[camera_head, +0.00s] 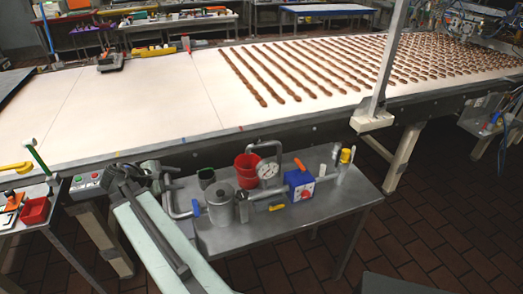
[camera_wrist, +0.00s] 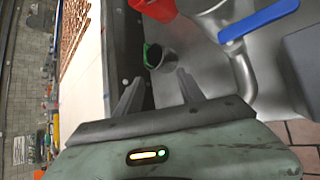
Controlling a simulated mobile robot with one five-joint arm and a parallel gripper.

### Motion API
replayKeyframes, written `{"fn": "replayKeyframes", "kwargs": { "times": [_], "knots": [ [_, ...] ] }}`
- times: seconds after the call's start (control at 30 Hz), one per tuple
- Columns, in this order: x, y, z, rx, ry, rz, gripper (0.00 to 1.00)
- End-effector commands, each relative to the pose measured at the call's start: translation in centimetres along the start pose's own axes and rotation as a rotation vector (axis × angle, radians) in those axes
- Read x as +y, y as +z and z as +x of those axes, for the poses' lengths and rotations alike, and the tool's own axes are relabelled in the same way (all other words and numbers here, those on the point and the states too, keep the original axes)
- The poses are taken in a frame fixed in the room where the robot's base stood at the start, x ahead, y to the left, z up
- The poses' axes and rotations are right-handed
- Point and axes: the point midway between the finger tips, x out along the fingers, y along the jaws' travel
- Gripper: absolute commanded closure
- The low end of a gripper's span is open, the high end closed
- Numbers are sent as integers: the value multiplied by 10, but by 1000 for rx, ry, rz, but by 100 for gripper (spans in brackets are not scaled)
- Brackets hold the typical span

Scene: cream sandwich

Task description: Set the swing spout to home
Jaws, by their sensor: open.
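A steel bench (camera_head: 255,238) carries grey pipework. A curved grey pipe (camera_head: 172,203) at its left end may be the swing spout; I cannot tell for sure. A bent pipe (camera_wrist: 243,78) also shows on the right of the wrist view, near a blue lever (camera_wrist: 260,20). My gripper (camera_head: 121,172) is left of the pipework, by the conveyor's front edge. In the wrist view my gripper (camera_wrist: 161,73) is open and empty, its fingers pointing towards a dark cup (camera_wrist: 162,59) with a green part.
The white conveyor (camera_head: 135,100) runs behind, with brown rows at right. A button box (camera_head: 88,182) is left of my arm. The tiled floor in front is mostly clear.

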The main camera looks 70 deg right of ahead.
Motion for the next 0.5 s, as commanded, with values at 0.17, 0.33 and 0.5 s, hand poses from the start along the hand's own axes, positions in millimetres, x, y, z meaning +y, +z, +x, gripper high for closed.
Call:
{"fn": "replayKeyframes", "kwargs": {
  "times": [0.17,0.33,0.5],
  "knots": [
    [38,150,121,-476,73,-414,54],
    [53,225,143,-707,20,-648,54],
    [58,238,143,-745,7,-691,54]
  ]
}}
